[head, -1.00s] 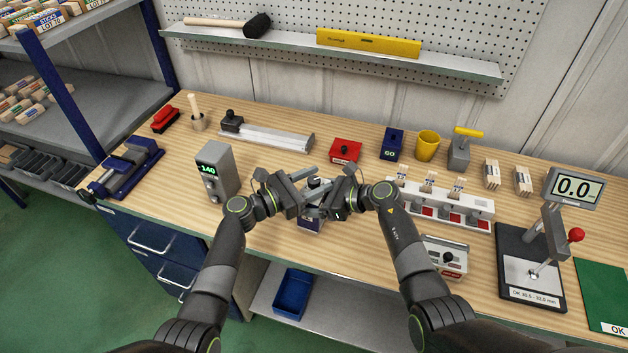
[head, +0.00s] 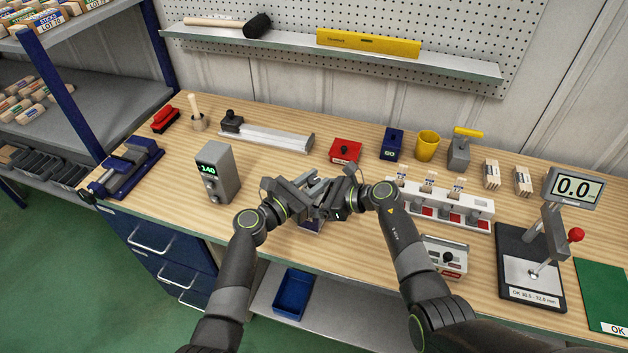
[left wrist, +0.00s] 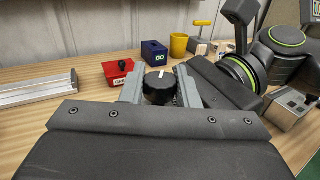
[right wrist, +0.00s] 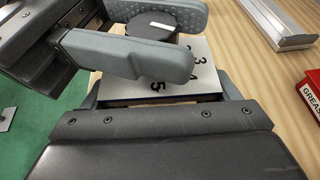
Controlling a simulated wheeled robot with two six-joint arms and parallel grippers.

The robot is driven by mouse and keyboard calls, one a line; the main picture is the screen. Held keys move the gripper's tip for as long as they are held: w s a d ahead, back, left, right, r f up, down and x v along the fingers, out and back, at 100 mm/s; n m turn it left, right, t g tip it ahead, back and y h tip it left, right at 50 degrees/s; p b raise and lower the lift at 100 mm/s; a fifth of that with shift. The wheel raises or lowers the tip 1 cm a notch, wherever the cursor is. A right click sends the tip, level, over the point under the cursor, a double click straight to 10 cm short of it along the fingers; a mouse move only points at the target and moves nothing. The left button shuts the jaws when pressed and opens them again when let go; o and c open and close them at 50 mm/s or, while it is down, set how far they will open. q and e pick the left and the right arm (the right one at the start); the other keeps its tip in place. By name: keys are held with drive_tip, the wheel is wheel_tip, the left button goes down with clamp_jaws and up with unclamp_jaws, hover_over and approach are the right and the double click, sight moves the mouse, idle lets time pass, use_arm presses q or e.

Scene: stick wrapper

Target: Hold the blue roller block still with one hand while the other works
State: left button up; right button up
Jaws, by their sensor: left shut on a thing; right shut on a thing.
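The roller block (head: 308,227) sits near the bench's front edge, mostly hidden under my grippers in the head view. Its light top plate (right wrist: 180,85) with black numbers shows in the right wrist view. A round black knob (right wrist: 152,27) with a white mark stands on top; it also shows in the left wrist view (left wrist: 160,88). My left gripper (head: 316,187) is shut on the knob, one finger on each side. My right gripper (head: 325,207) is shut on the block below the knob, its fingers at the plate's sides in the right wrist view (right wrist: 162,98).
A grey box reading 140 (head: 215,172) stands left of my grippers. A red grease box (head: 345,150), a blue GO block (head: 392,143) and a yellow cup (head: 427,145) stand behind. A white rack (head: 443,207) stands close right. A blue bin (head: 293,293) is below.

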idle(0.3)
use_arm(q)
drive_tip(key=o, duration=1)
drive_tip(key=shift+c, duration=0.2)
drive_tip(key=v, duration=1.2)
drive_tip(key=shift+s+d, duration=0.1)
